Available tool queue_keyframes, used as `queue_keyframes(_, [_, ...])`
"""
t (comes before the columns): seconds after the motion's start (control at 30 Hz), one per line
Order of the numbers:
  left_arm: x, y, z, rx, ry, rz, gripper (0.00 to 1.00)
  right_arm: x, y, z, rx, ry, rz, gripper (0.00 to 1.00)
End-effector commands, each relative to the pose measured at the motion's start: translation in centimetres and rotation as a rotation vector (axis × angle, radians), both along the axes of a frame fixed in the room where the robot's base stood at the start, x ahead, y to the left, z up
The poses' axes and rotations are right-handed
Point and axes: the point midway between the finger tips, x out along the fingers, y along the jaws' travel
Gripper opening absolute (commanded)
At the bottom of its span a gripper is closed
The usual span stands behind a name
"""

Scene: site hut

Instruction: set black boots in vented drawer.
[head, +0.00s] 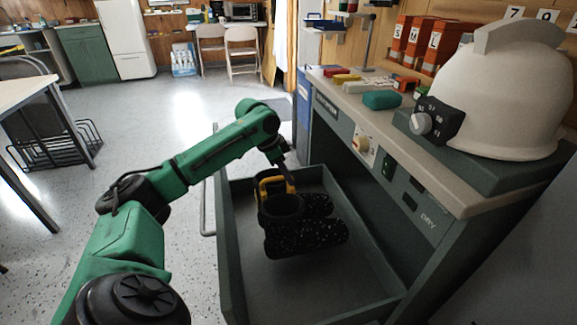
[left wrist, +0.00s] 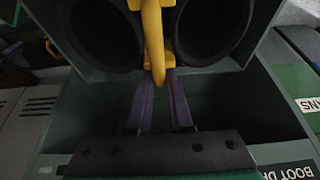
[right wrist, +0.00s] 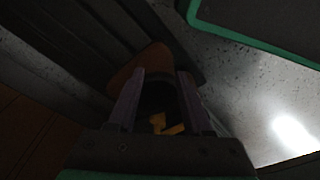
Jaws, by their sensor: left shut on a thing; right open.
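The black boots (head: 305,236), dark with pale specks, are inside the outline of the open grey-green drawer (head: 228,240). I cannot tell whether they touch its floor. A yellow handle (head: 270,184) joins them at the top. My left gripper (head: 286,177) is shut on this handle. In the left wrist view, the handle (left wrist: 153,40) sits at the tips of my left gripper (left wrist: 160,82), between the two round boot openings (left wrist: 105,35). My right gripper (right wrist: 158,90) shows only in the right wrist view, open, with a blurred orange-brown shape beyond its fingers.
The dryer cabinet (head: 400,190) stands right of the drawer. Its top holds a white helmet (head: 510,95), a teal block (head: 382,99) and orange binders (head: 435,45). A table (head: 20,92) and a black wire rack (head: 60,145) stand at left. The floor between is clear.

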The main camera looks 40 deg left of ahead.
Motion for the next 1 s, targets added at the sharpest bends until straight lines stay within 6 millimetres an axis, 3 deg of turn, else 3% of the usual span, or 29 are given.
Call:
queue_keyframes(0.1, [0.0,0.1,-3.2,0.002,-0.004,0.001,0.0,0.8,0.5,1.6,0.01,-0.009,0.005,0.5])
queue_keyframes(0.5, [0.1,0.0,-8.6,0.0,-0.006,0.001,0.0,1.4,1.2,5.5,0.026,-0.015,0.016,0.5])
queue_keyframes(0.83, [0.1,0.0,-8.8,0.001,-0.008,0.001,0.0,1.4,1.2,5.9,0.026,-0.014,0.017,0.5])
queue_keyframes(0.87, [0.0,0.0,-9.1,0.001,-0.001,0.0,0.26,1.4,1.2,5.7,0.025,-0.013,0.017,0.5])
queue_keyframes(0.9, [0.0,0.0,-9.1,0.001,-0.001,0.0,0.41,1.4,1.2,5.7,0.026,-0.014,0.017,0.5])
queue_keyframes(0.93, [0.0,0.0,-9.1,0.001,-0.001,0.0,0.49,1.4,1.2,5.8,0.026,-0.014,0.017,0.5])
queue_keyframes(1.0, [0.0,0.0,-9.1,0.001,-0.001,0.0,0.49,1.4,1.2,5.7,0.026,-0.014,0.017,0.5])
